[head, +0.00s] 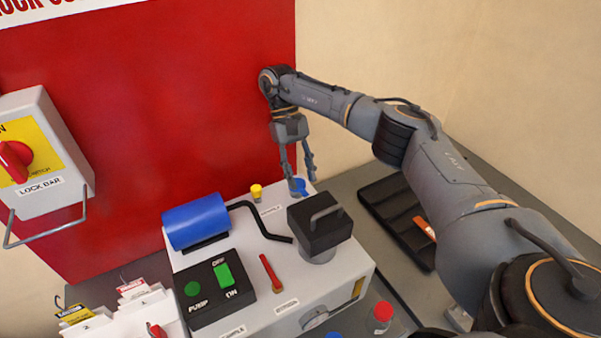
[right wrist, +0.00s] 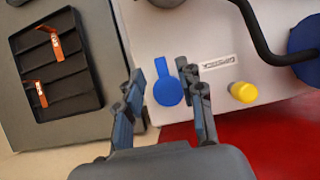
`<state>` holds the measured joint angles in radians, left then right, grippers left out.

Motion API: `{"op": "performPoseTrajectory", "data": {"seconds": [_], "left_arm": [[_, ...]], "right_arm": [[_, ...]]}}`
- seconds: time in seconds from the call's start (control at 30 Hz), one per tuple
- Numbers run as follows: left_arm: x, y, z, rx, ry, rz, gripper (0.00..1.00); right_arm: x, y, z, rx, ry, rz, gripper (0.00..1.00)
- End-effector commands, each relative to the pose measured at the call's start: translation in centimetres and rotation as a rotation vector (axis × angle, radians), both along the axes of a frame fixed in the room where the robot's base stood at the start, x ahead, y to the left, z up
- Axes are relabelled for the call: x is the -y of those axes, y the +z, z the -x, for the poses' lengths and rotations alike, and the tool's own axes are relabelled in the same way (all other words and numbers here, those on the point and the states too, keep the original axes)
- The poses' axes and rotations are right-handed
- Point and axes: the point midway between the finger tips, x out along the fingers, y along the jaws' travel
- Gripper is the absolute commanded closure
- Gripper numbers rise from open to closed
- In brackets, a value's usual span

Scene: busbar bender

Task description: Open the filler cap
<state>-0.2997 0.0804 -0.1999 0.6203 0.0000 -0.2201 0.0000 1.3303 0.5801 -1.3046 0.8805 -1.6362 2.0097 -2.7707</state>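A blue cap with a short tab (head: 301,188) sits on the far right part of the machine's pale top; I take it for the filler cap. In the right wrist view the cap (right wrist: 167,91) shows as a round disc with its tab toward the top of the picture. My right gripper (head: 303,179) points down over the cap. Its fingers (right wrist: 160,72) are spread, one on each side of the cap, with nothing visibly held. I cannot tell whether they touch it. The cap looks closed, but its hinge and underside are not clear. My left gripper is not in view.
A yellow cap (head: 257,191) stands near the blue cap. A black block with a handle (head: 318,228), a bent black bar (head: 262,222) and a blue cylinder (head: 196,220) occupy the machine top. The red panel (head: 200,90) rises behind. A black tray (head: 395,215) lies right.

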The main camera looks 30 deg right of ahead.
Motion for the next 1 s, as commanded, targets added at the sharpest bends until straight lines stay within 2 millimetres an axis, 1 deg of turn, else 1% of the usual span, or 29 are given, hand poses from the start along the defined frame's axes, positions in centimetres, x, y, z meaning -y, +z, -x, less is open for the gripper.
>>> {"op": "performPoseTrajectory", "data": {"seconds": [0.17, 0.27, 0.37, 0.7, 0.83, 1.0], "left_arm": [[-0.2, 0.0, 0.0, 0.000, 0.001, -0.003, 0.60], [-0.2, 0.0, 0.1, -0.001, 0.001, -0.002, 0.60], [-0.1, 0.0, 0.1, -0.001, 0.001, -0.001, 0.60], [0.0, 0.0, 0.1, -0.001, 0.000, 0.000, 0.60], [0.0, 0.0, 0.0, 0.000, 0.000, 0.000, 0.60], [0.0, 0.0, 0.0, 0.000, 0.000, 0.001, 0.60]], "right_arm": [[0.0, 0.1, 0.0, 0.000, 0.000, 0.000, 0.62], [0.0, 0.6, 0.0, 0.002, 0.000, 0.000, 0.62], [0.1, 1.8, -0.1, 0.004, 0.000, 0.002, 0.62], [0.0, 7.6, -0.1, 0.004, 0.000, 0.002, 0.62], [0.0, 9.0, -0.1, 0.002, 0.000, 0.001, 0.62], [0.0, 9.9, -0.1, 0.000, 0.000, 0.001, 0.62]]}}
